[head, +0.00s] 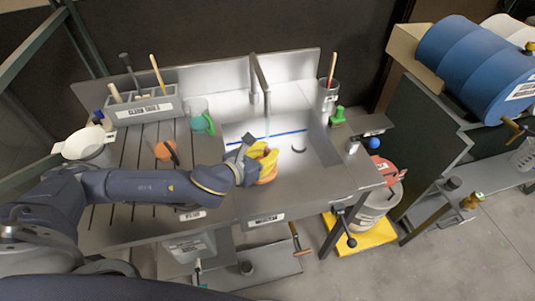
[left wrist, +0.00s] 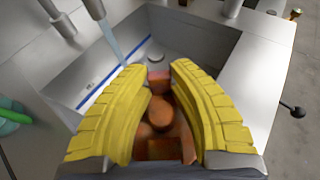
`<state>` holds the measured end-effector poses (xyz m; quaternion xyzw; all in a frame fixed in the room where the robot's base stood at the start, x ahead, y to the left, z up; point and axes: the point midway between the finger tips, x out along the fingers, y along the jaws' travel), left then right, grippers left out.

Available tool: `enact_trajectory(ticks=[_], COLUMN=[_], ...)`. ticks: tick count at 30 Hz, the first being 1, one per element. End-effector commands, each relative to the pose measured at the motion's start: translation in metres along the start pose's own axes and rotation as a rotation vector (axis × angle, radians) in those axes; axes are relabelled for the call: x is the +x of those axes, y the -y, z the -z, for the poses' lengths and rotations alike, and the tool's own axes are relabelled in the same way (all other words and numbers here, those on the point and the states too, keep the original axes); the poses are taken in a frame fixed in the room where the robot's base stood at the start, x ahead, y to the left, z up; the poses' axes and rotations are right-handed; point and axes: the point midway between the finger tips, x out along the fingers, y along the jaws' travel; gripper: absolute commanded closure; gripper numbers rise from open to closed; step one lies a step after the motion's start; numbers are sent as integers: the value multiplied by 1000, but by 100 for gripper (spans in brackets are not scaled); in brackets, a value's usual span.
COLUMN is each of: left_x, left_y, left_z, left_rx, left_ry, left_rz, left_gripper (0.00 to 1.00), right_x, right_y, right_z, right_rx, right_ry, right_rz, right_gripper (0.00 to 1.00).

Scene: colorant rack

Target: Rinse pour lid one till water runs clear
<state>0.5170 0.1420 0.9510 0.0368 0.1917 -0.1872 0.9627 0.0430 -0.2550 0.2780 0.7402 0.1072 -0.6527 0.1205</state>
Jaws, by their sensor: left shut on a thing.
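My left gripper (head: 262,160) is over the near part of the metal sink (head: 318,155), its yellow fingers shut on an orange-red lid (head: 268,179). In the left wrist view the lid (left wrist: 160,115) sits between the two fingers, with a round raised part in its middle. The tall faucet (head: 259,72) runs a thin pale blue stream of water (head: 267,103) into the sink. A second orange piece (head: 163,151) lies on the drainboard. My right gripper is out of view.
A blue line (head: 262,138) runs along the sink wall, and a dark drain (head: 299,147) shows. Left stand a tool rack (head: 146,110), a green-handled cup (head: 203,123) and a white bowl (head: 84,143). A tool holder (head: 328,98) stands behind right. A red-lidded bucket (head: 378,198) is beyond the right edge.

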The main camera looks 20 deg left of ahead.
Motion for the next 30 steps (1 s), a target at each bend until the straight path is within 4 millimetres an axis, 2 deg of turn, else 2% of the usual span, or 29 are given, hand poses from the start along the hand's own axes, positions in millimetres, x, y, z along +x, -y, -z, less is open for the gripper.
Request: enact_trajectory(ticks=[30], left_x=[68], left_y=[-52], left_z=[-10], left_rx=[1], left_ry=[1], left_rz=[-3], left_gripper=[100], right_x=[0], right_y=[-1], right_z=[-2], right_rx=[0], right_ry=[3], right_rz=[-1], right_gripper=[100])
